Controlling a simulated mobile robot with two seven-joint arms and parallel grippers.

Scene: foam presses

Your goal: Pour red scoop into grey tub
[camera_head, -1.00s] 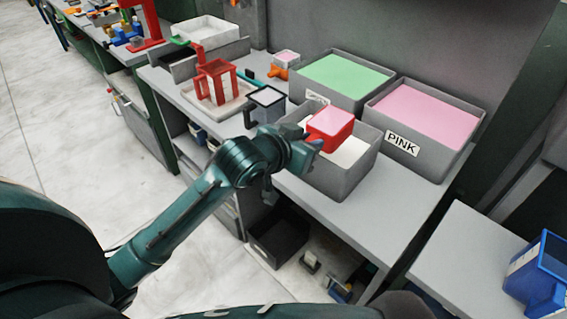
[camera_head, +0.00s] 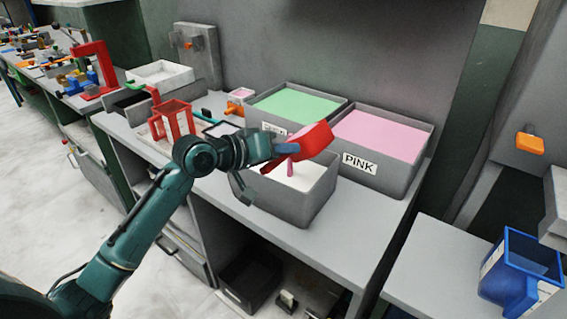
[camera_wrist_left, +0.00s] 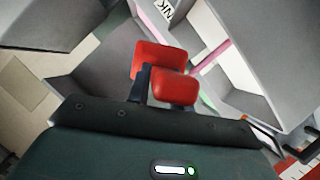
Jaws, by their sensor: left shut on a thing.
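The red scoop (camera_head: 314,140) is held in my left gripper (camera_head: 284,148), tipped well over above the grey tub (camera_head: 305,208). A thin pink stream (camera_head: 291,167) runs from its lower edge down toward the tub's white inside. My left gripper is shut on the scoop's handle. In the left wrist view, red parts of the scoop (camera_wrist_left: 160,55) show at the gripper, with a pink streak (camera_wrist_left: 205,54) beside it. The inside of the scoop is hidden from the head view. My right gripper is not in view.
A bin of pink foam (camera_head: 397,182) labelled PINK and a bin of green foam (camera_head: 256,121) stand behind the tub. A red frame (camera_head: 158,128) stands to the left. A blue container (camera_head: 507,285) sits on the right-hand table. The bench front beside the tub is clear.

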